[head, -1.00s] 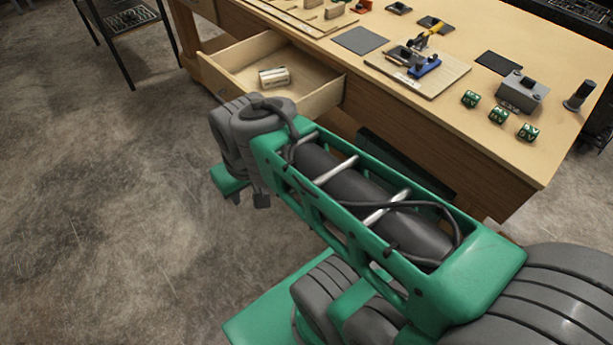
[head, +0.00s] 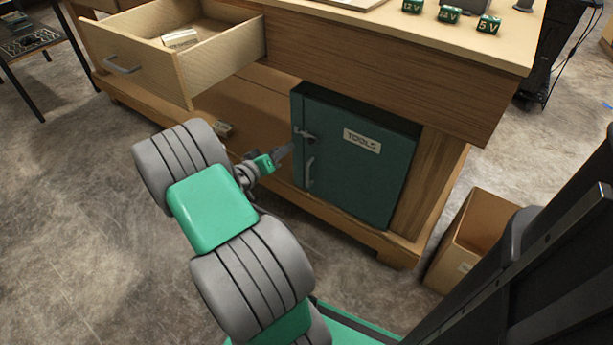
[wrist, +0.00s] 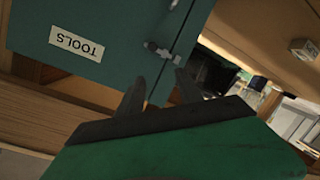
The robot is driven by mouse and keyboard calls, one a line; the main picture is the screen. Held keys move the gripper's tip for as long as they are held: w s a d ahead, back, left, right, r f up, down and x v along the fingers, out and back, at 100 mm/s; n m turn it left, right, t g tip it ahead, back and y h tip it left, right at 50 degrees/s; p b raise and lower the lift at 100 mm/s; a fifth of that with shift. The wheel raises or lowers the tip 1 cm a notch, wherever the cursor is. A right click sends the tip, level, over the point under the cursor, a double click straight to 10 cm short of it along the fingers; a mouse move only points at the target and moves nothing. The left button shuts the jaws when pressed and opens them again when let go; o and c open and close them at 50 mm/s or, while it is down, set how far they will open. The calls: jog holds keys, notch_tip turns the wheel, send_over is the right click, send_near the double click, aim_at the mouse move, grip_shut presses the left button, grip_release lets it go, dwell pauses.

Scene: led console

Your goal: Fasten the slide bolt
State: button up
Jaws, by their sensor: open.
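The slide bolt (head: 306,135) is a small metal latch near the upper left edge of the dark green TOOLS cabinet door (head: 365,170), above the door's handle (head: 309,172). In the wrist view the slide bolt (wrist: 162,51) sits at the door's edge, just beyond my fingertips. My gripper (head: 284,152) is left of the door edge, close to the bolt. In the wrist view my gripper (wrist: 160,82) has its two dark fingers apart, with nothing between them. I cannot tell whether a finger touches the bolt, or how far its bar is slid.
An open wooden drawer (head: 220,62) juts out above and left of my gripper, with a pale box (head: 180,38) inside. A small block (head: 222,129) lies on the lower shelf. A cardboard box (head: 480,240) stands right of the bench (head: 410,70).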

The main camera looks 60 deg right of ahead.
aim_at(310, 142)
notch_tip(310, 142, down, 5)
jog(key=s+d+n+h+b, duration=0.1)
jog(key=s+d+h+b, duration=0.1)
jog(key=s, duration=0.1)
jog(key=shift+h, duration=0.3)
jog(key=d, duration=0.2)
jog(key=d+b, duration=0.1)
jog(key=d, duration=0.2)
jog(key=d+b, duration=0.1)
jog(key=d, duration=0.2)
jog(key=shift+s+d, duration=0.1)
jog(key=shift+s, duration=0.3)
grip_shut()
